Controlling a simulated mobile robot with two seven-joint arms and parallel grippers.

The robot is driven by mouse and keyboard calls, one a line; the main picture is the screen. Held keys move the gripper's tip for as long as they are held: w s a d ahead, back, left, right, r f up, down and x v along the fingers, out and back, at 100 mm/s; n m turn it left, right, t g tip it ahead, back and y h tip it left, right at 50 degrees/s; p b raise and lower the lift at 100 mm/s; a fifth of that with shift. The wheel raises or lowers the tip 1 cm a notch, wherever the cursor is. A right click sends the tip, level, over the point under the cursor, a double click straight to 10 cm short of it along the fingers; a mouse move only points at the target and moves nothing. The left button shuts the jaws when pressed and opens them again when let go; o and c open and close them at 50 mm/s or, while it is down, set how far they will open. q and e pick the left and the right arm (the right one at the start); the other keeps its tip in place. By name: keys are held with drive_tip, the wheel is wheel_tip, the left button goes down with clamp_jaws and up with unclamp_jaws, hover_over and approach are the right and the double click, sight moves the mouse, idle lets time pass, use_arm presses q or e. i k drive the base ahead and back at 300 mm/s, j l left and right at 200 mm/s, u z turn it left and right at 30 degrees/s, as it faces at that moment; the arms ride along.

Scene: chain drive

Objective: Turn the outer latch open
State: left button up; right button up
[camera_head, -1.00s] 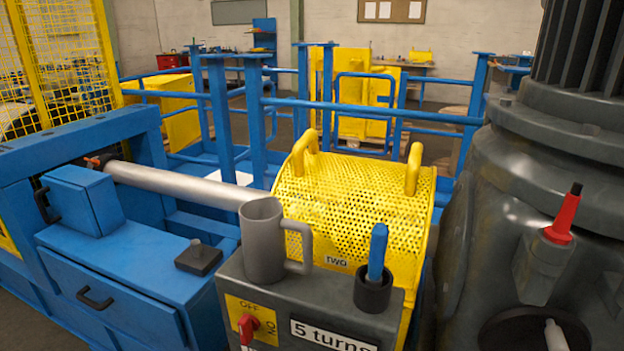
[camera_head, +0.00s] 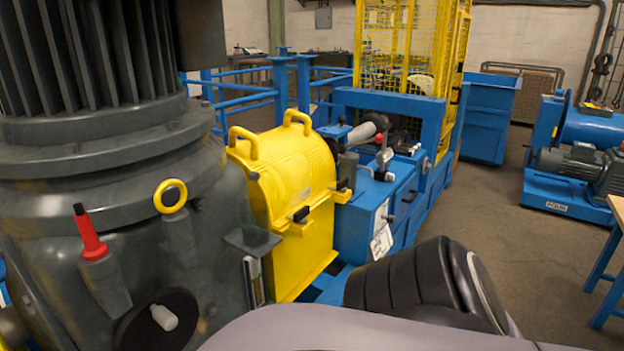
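The yellow perforated guard (camera_head: 296,170) stands in the middle, with two yellow loop handles on its rounded top. It looks closed down over what is inside. Along its lower front edge sit two small dark latch-like parts, a nearer one (camera_head: 300,215) and a farther one (camera_head: 342,185). I cannot tell which is the outer latch or how either is turned. Part of my own arm, dark and grey, crosses the bottom. Neither of my grippers is in view, and nothing of mine visibly touches the guard.
A large grey motor housing (camera_head: 110,190) fills the left, with a red-tipped part (camera_head: 88,232) and a yellow ring (camera_head: 171,196). A blue machine frame (camera_head: 362,215) adjoins the guard. Open floor (camera_head: 500,220) lies to the right, before a blue motor stand (camera_head: 565,190).

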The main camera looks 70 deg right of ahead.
sight(341, 185)
drive_tip(key=z, duration=2.55)
drive_tip(key=i+l+u, duration=0.1)
drive_tip(key=i+l, duration=0.2)
drive_tip(key=i+l+u, duration=0.1)
drive_tip(key=i+l, duration=0.25)
drive_tip(key=i+l+u, duration=0.1)
drive_tip(key=i+l, duration=0.2)
drive_tip(key=i+l+u, duration=0.1)
drive_tip(key=i+l, duration=0.2)
drive_tip(key=l, duration=0.15)
drive_tip(key=i+l+u, duration=0.1)
drive_tip(key=i+l, duration=0.2)
drive_tip(key=i+l+u, duration=0.1)
drive_tip(key=i+l, duration=0.15)
drive_tip(key=l, duration=0.3)
drive_tip(key=i+l+u, duration=0.1)
drive_tip(key=i+l, duration=0.15)
drive_tip(key=l, duration=0.2)
